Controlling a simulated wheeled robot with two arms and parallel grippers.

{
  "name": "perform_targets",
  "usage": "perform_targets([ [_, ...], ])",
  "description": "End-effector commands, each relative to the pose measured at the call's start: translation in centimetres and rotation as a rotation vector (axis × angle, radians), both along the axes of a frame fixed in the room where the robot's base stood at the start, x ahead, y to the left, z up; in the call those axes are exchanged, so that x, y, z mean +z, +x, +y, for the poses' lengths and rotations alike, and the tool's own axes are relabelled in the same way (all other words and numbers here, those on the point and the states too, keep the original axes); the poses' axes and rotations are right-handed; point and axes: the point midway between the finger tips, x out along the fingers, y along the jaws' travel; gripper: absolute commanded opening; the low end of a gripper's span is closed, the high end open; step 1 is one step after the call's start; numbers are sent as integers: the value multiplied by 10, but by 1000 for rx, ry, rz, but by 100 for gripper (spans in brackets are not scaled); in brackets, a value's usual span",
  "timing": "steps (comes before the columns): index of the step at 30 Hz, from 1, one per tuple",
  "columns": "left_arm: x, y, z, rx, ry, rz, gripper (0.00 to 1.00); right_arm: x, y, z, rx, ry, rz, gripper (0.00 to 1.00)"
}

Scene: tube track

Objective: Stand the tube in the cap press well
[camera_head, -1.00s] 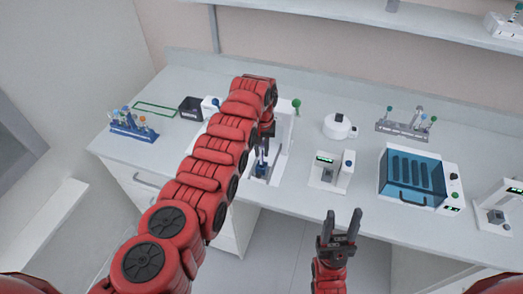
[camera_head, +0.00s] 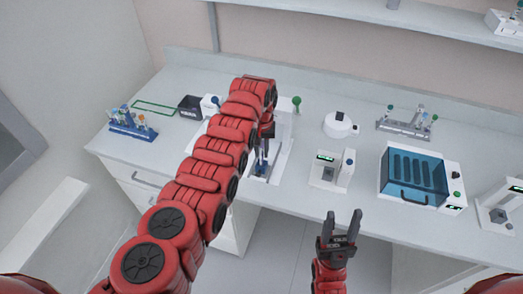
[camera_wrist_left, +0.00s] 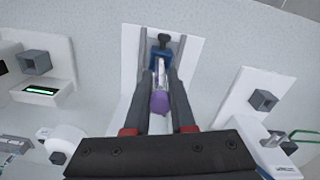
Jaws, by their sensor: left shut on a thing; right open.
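The clear tube body (camera_wrist_left: 160,76) points away from the camera, toward the blue well part (camera_wrist_left: 160,56) of the press. I cannot tell whether the tube's lower end is inside the well or just above it. In the head view the arm and fingers mostly hide the tube. My right gripper (camera_head: 340,222) is open and empty in front of the bench.
A blue tube rack (camera_head: 131,125) stands at the left, with a green frame and a dark box (camera_head: 190,105) beyond it. Right of the press are a white round device (camera_head: 338,125), a small display device (camera_head: 331,170), a grey rack (camera_head: 405,127) and a blue-lidded machine (camera_head: 412,178).

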Motion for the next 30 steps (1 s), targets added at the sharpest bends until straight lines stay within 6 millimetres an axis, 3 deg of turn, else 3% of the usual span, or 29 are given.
perform_targets([
  [28,-13,0,0,0,0,0,0,-13,0,0,0,0,0,50],
  [29,-13,0,0,0,0,0,28,-13,0,0,0,0,0,50],
  [30,-13,0,0,0,0,0,35,-13,0,0,0,0,0,50],
])
